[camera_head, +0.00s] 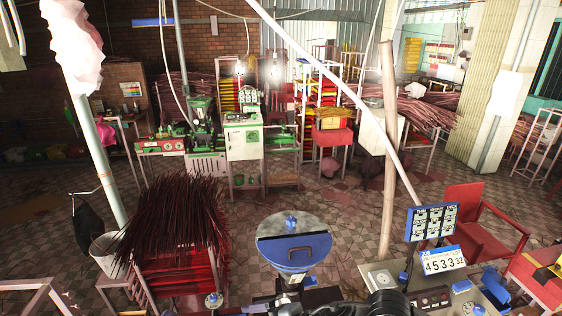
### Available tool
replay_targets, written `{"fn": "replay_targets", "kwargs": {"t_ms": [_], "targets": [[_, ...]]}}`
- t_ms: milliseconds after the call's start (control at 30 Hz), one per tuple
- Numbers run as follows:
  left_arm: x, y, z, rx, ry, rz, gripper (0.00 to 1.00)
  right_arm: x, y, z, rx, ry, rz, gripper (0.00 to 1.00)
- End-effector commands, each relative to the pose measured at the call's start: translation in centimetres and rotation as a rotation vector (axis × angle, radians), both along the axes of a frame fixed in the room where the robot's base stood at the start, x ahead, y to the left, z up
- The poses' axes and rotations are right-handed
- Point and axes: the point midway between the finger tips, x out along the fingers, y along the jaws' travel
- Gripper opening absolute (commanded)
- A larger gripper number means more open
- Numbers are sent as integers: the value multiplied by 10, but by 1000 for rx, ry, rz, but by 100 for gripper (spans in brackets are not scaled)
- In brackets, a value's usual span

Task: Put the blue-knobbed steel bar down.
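A small round knob with blue on it (213,300) shows low in the head view, in front of the red rack. A steel bar joined to it cannot be made out clearly. Dark mechanical parts crowd the bottom edge, and I cannot separate the bar from them. They seem to include parts of my arms, but no fingertips can be made out. I cannot tell whether either gripper holds anything. A blue round hopper (291,250) with a grey lid and a blue knob on top stands just beyond these parts.
A red rack of dark incense sticks (180,225) stands at left, beside a white bucket (104,250). At right are a control panel (432,223), a numeric display (443,261) and a red chair (475,225). A pole (391,150) rises nearby. Tiled floor lies open beyond.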

Motion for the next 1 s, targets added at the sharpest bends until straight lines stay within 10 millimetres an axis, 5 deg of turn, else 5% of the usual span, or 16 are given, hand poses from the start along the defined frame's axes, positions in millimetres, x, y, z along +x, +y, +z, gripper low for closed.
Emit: {"fn": "replay_targets", "kwargs": {"t_ms": [233,467,767,1000], "targets": [[0,0,0,0,0,0,0,-10,4,-16,126,-6,-190,100],[0,0,0,0,0,0,0,-13,-21,-30,191,18,-426,100],[0,0,0,0,0,0,0,-25,-90,-64,187,99,-784,100],[0,0,0,0,0,0,0,-55,-166,-101,103,198,-1081,100]]}}
